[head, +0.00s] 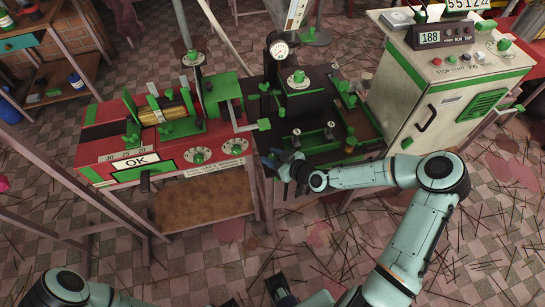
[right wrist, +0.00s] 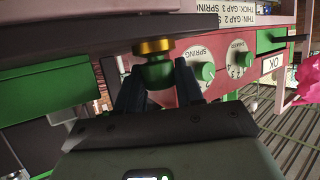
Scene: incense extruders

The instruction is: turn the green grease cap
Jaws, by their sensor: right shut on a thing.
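The green grease cap (right wrist: 158,72) sits under a brass ring (right wrist: 153,46) in the right wrist view. My right gripper (right wrist: 159,76) has one dark finger on each side of the cap and is shut on it. In the head view my right gripper (head: 284,163) is at the front left corner of the dark machine table, and its arm reaches in from the right. The cap is not clearly visible there, hidden around the gripper.
A red bench (head: 90,150) with an OK sign and dials stands left. The dark machine table (head: 325,157) carries green clamps and a gauge (head: 279,50). A beige control cabinet (head: 455,100) stands right. Thin sticks litter the checkered floor (head: 480,250).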

